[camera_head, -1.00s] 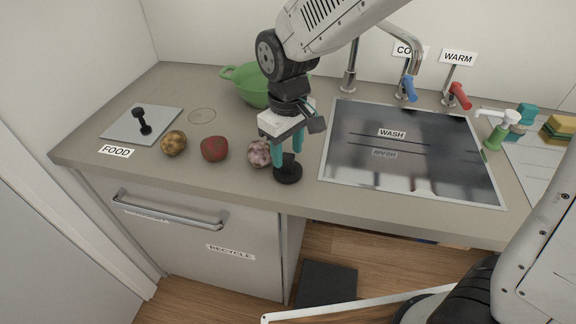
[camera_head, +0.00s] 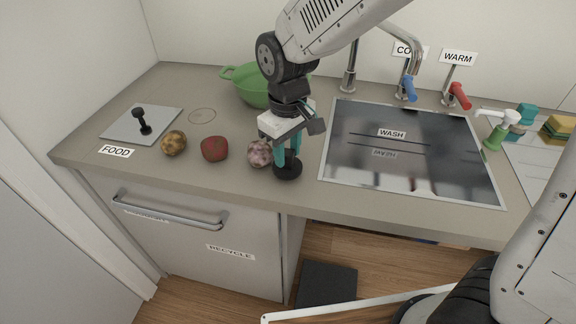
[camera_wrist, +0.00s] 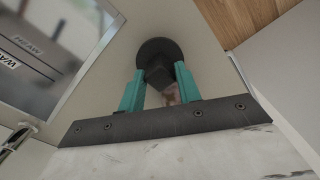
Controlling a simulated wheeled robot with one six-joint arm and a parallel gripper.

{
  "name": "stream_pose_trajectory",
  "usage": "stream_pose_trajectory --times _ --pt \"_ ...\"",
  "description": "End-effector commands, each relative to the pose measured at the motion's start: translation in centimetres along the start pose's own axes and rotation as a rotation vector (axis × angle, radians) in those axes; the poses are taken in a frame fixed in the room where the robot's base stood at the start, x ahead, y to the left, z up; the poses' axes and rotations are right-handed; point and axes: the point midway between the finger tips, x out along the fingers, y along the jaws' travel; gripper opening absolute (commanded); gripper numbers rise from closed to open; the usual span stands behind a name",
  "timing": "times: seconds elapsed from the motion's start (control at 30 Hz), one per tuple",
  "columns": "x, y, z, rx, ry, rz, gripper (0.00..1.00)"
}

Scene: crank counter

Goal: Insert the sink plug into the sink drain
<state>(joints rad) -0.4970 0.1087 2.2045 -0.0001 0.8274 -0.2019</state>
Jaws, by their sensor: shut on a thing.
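The sink plug (camera_head: 288,168) is a black disc with a dark knob on top. It is at the counter's front, left of the sink. My gripper (camera_head: 284,157) is shut on its knob from above. In the wrist view the teal fingers (camera_wrist: 158,82) press on both sides of the knob, with the black disc (camera_wrist: 158,46) beyond them. Whether the disc clears the counter is hard to tell. The sink (camera_head: 415,172) is a dark, reflective rectangle with a pale rim, marked WASH. I cannot make out its drain.
A mottled purple round item (camera_head: 259,153) is close beside my gripper. A red one (camera_head: 214,149) and a brown one (camera_head: 174,143) lie farther left. A green colander (camera_head: 247,88) is behind. Taps with blue (camera_head: 409,88) and red (camera_head: 460,95) handles stand behind the sink.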

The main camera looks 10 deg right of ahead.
Motion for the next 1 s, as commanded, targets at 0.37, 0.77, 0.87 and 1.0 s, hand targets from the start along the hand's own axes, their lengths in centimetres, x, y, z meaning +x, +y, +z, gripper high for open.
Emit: stream_pose_trajectory --times 0.37,0.77,0.87,1.0 --pt "-3.1 0.0 0.0 0.000 0.001 0.000 0.14" --pt "-4.0 0.0 0.0 0.000 -0.001 0.000 0.14" --pt "-3.9 0.0 0.0 0.000 -0.001 0.000 0.13" --pt "-3.9 0.0 0.0 0.000 -0.001 0.000 0.13"
